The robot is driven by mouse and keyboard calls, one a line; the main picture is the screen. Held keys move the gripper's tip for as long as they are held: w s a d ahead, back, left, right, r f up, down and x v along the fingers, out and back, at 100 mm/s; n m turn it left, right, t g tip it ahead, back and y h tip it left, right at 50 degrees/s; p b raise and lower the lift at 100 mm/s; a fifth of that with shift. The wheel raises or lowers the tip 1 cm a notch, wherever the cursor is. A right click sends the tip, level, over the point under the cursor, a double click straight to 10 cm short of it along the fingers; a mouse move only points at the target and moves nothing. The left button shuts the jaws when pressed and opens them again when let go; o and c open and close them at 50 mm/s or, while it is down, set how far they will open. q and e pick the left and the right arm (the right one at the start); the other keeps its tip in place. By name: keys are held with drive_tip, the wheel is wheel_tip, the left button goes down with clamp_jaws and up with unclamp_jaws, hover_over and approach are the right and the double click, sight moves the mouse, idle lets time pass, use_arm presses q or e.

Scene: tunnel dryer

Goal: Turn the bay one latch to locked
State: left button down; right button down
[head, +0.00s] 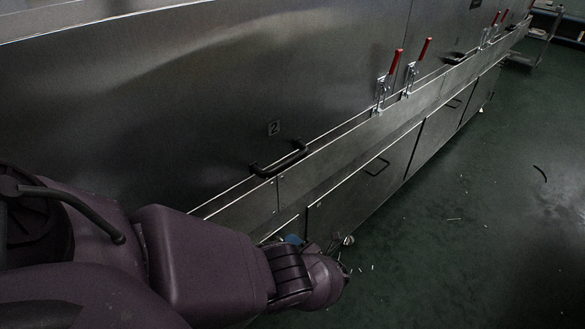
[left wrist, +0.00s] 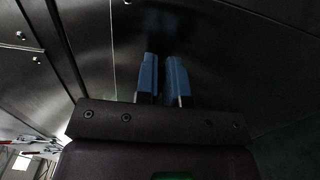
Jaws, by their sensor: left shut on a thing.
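My left gripper (head: 293,240) is low in front of the metal dryer side, mostly hidden behind my own purple arm in the head view. In the left wrist view its two blue fingers (left wrist: 162,78) stand close together with a narrow dark gap, near a dark metal surface. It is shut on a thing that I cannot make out. I cannot identify the bay one latch in either view; my arm covers the lower left of the head view. A panel to the right of my arm bears the number 2 (head: 274,128). My right gripper is not in view.
A dark bar handle (head: 279,161) sticks out from the panel marked 2. Red-handled clamps (head: 384,87) stand along the ledge farther right. Lower doors (head: 435,135) with handles run below. The green floor (head: 480,220) on the right is mostly clear, with small scraps.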

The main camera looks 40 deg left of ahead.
use_arm(q)
drive_tip(key=shift+m, duration=0.4)
idle(0.3)
drive_tip(key=c, duration=1.2)
unclamp_jaws()
drive_tip(key=shift+d, duration=0.1)
drive_tip(key=d, duration=0.7)
drive_tip(key=s+d, duration=0.1)
drive_tip(key=d, duration=0.2)
drive_tip(key=shift+d, duration=0.35)
drive_tip(key=shift+w, duration=0.1)
